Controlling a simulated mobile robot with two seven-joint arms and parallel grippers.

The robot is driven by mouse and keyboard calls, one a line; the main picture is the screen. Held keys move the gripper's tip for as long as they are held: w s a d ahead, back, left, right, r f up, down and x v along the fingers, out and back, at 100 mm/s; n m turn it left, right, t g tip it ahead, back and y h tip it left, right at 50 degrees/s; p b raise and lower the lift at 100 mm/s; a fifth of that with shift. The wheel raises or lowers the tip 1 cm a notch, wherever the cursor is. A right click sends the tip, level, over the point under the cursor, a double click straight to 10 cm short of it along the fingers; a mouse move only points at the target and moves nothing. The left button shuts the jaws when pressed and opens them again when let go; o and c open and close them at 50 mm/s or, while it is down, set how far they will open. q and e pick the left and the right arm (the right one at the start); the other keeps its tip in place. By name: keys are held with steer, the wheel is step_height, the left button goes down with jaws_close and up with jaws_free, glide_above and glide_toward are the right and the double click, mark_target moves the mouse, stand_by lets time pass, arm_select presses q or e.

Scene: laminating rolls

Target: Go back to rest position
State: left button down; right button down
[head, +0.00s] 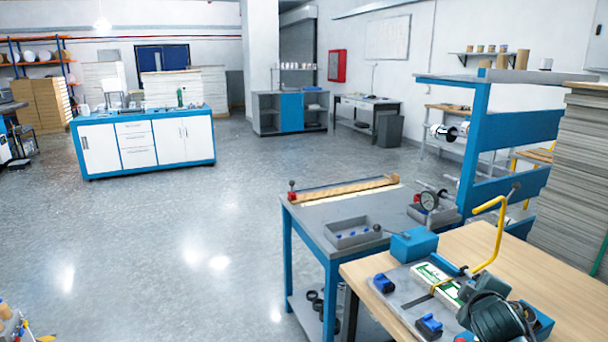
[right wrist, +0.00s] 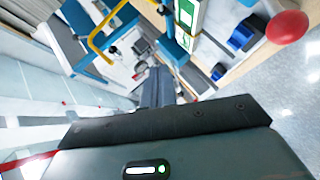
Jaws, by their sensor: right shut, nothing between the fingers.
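My right gripper (right wrist: 157,88) shows in the right wrist view, its fingers together with nothing between them. It points toward the benches from above, apart from the things on them as far as I can tell. In the head view a dark rounded form at the bottom right, over the wooden bench, may be part of my right arm; I cannot tell for sure. My left gripper is not in view.
A wooden bench (head: 567,262) carries a yellow crank handle (head: 498,235) and blue blocks (head: 384,283). A grey bench with blue legs (head: 331,295) stands beside it. A red ball (right wrist: 287,27) shows close in the wrist view.

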steer(key=s+a+f+m+g+y, duration=0.1)
steer(key=s+a+f+g, duration=0.1)
steer(key=s+a+f, duration=0.4)
steer(key=s+a+f+m+g+y, duration=0.2)
steer(key=s+a+f, duration=0.15)
steer(key=s, duration=0.45)
steer(key=s+a+f+m+g+y, duration=0.15)
steer(key=s+a, duration=0.25)
steer(key=s, duration=0.7)
steer(key=s+a+f+m+g+y, duration=0.1)
steer(key=s+a+f+m+g, duration=0.15)
steer(key=s, duration=0.75)
steer(key=w+a+f+t+y, duration=0.2)
steer(key=w+a+f+t, duration=0.3)
steer(key=f, duration=0.3)
steer(key=shift+w+a+f+t+y, duration=0.15)
steer(key=shift+w+a+t+y, duration=0.15)
steer(key=shift+a+t, duration=0.2)
